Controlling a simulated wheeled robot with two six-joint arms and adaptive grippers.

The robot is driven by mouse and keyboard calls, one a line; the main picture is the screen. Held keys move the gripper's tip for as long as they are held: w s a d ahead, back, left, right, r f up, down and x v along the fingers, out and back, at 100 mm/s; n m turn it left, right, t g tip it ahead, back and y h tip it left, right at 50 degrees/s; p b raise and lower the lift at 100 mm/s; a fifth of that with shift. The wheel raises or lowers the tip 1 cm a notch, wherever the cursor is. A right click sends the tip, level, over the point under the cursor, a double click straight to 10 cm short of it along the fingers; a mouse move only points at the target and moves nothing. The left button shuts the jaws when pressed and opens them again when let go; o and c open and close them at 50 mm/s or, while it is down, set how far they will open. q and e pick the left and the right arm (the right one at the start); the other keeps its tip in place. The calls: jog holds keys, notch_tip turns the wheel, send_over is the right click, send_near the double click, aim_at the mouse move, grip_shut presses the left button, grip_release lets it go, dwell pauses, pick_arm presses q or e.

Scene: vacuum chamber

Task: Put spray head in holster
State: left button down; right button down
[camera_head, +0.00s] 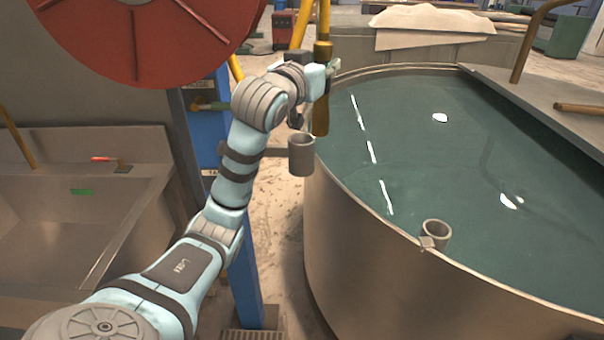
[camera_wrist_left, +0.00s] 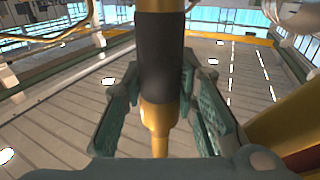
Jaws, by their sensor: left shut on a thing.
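The spray head (camera_head: 321,88) is a brass-coloured rod held upright near the tank's far left rim. In the left wrist view it shows a dark grip (camera_wrist_left: 160,60) and a brass tip pointing down. My left gripper (camera_head: 328,72) is shut on it; in the wrist view its green-grey fingers (camera_wrist_left: 162,108) stand on both sides of the rod. A grey cup-shaped holster (camera_head: 301,157) stands by the tank's left side, below and left of the spray head. A similar cup (camera_head: 435,232) sits on the tank's near rim. My right gripper is not in view.
A large round tank (camera_head: 375,270) with a greenish surface inside fills the right. A red reel (camera_head: 140,35) hangs at upper left above a metal sink (camera_head: 60,225). A blue post (camera_head: 245,285) stands behind my left arm.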

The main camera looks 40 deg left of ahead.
pick_arm(q)
jog(key=a+f+n+g+y+b, duration=0.1)
jog(key=a+f, duration=0.4)
jog(key=f, duration=0.5)
jog(key=shift+f+n+y+b, duration=0.35)
jog(key=shift+n+y+b, duration=0.2)
jog(key=shift+y, duration=0.35)
jog(key=shift+s, duration=0.1)
jog(key=c, duration=1.3)
grip_release()
jog(key=b+v, duration=0.7)
jog(key=v, duration=0.5)
jog(key=shift+f, duration=0.1)
